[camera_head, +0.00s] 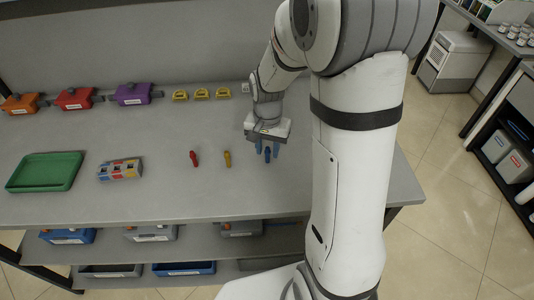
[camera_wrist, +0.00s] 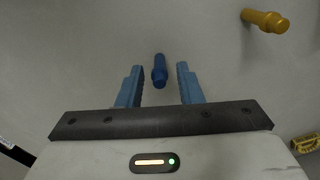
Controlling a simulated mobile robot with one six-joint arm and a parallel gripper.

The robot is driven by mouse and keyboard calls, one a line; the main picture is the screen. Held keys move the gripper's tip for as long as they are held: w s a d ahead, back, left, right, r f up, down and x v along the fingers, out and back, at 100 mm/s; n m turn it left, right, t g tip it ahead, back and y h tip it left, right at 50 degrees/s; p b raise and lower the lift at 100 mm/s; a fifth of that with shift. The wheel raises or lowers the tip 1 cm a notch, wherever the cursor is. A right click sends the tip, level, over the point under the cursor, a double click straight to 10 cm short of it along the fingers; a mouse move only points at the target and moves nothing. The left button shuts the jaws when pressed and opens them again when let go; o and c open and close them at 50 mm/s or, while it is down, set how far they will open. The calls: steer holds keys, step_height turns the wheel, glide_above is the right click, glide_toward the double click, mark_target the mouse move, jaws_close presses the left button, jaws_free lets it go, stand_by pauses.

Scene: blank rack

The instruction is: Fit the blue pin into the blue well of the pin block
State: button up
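The pin block (camera_head: 120,169), with red, yellow and blue parts on top, stands to the left on the table. Its wells are too small to make out. The wrist view does not show the block.
A green tray (camera_head: 46,172) is at the far left. The table front between is clear.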

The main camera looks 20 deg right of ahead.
jaws_close()
